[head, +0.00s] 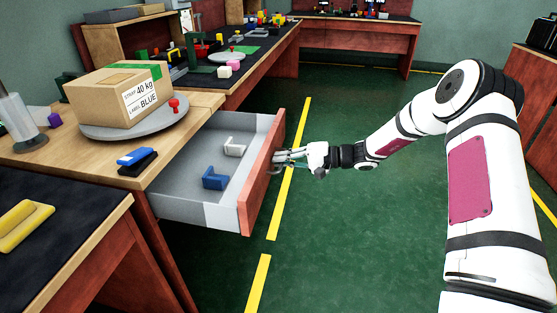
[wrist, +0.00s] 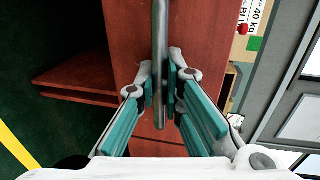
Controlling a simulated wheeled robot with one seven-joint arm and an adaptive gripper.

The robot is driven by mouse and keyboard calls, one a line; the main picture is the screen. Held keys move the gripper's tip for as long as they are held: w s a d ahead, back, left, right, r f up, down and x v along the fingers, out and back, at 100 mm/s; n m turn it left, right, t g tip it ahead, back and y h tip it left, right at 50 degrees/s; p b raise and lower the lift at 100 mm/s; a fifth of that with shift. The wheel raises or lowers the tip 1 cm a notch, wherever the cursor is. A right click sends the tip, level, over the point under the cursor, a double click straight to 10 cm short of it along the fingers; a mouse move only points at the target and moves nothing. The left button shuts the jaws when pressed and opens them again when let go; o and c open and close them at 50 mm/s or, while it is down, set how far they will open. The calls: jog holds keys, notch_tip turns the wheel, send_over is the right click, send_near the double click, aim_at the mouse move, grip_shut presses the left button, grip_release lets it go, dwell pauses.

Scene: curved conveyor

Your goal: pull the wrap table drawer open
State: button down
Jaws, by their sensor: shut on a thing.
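The wrap table drawer (head: 185,199) is pulled well out from under the wooden table top, with its red-brown front (head: 263,172) facing my arm. Inside the drawer lie a blue bracket-shaped piece (head: 214,179) and a white one (head: 234,148). My gripper (head: 285,157) is at the drawer front, shut on the metal bar handle (wrist: 160,60). In the wrist view my gripper (wrist: 161,88) has its teal-padded fingers on both sides of the handle. The handle's far end is out of the wrist view.
A cardboard box (head: 122,95) sits on a grey round plate (head: 130,128) on the wrap table. A blue-and-black stapler-like item (head: 137,160) lies near its edge. Green floor with yellow lines (head: 257,285) is free around my arm.

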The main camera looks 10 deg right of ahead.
jog(key=c, duration=2)
grip_release()
jog(key=shift+o, duration=0.2)
jog(key=v, duration=1.2)
jog(key=shift+w+d, duration=0.1)
